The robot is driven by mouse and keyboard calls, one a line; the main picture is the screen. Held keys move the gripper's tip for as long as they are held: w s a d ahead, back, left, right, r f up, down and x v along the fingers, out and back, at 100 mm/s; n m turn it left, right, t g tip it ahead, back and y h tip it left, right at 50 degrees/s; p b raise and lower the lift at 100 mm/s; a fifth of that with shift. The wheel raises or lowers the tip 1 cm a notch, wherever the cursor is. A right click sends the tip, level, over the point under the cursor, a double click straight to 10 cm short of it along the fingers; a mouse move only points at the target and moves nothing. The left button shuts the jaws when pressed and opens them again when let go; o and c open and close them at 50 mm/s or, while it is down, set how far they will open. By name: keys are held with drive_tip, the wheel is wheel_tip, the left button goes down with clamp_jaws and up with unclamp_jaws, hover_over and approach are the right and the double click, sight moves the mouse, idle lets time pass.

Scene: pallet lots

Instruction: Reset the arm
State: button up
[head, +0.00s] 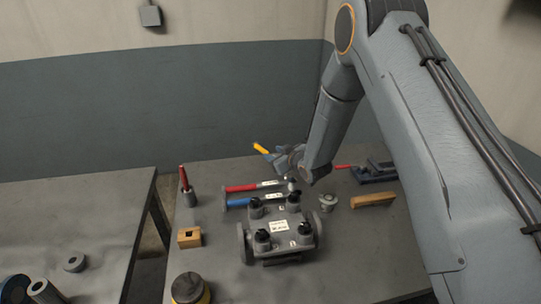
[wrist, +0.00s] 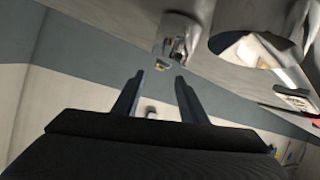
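My arm (head: 335,110) reaches from the upper right down over the far part of the grey workbench in the head view. My gripper (head: 272,156) is at its end, pointing left above the bench, small and partly merged with things behind it. A yellow piece (head: 261,148) shows at its tip; I cannot tell whether it is part of the gripper or a thing beyond. In the wrist view my gripper (wrist: 159,76) has two dark fingers standing apart, with nothing held between them. The wall fills much of that view.
Below my gripper, the workbench (head: 350,265) carries a grey fixture (head: 278,232) with black knobs, red (head: 243,188) and blue (head: 238,202) tools, a wooden block (head: 190,237) and a wooden bar (head: 373,200). A second table (head: 80,215) stands left across a gap.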

drive_tip(key=shift+s+d+r, duration=0.2)
drive_tip(key=shift+s+d, duration=0.1)
drive_tip(key=shift+s, duration=0.15)
drive_tip(key=s+d+r+m+h, duration=0.1)
drive_tip(key=d, duration=0.2)
drive_tip(key=s+d+r+m+g+h, duration=0.1)
drive_tip(key=d, duration=0.2)
drive_tip(key=s+d+r+h, duration=0.1)
drive_tip(key=s+d, duration=0.1)
drive_tip(key=d, duration=0.1)
drive_tip(key=shift+d+r+m+b, duration=0.2)
drive_tip(key=shift+d+m+b, duration=0.1)
drive_tip(key=shift+m+b, duration=0.1)
drive_tip(key=s+d+r+m+g+h, duration=0.1)
drive_tip(key=s+d, duration=0.4)
drive_tip(key=s, duration=0.6)
drive_tip(key=s+d+r+m+g+h, duration=0.1)
drive_tip(key=s+d+g, duration=0.4)
drive_tip(key=s, duration=0.6)
drive_tip(key=s+d+r+m+g+h+b, duration=0.1)
drive_tip(key=s+d+r+m+g+h, duration=0.1)
drive_tip(key=s, duration=0.9)
drive_tip(key=d+r+m, duration=0.1)
drive_tip(key=d+m, duration=0.1)
drive_tip(key=d, duration=0.1)
drive_tip(key=shift+s+m+g, duration=0.3)
drive_tip(key=shift+s+g, duration=0.05)
drive_tip(key=shift+g, duration=0.05)
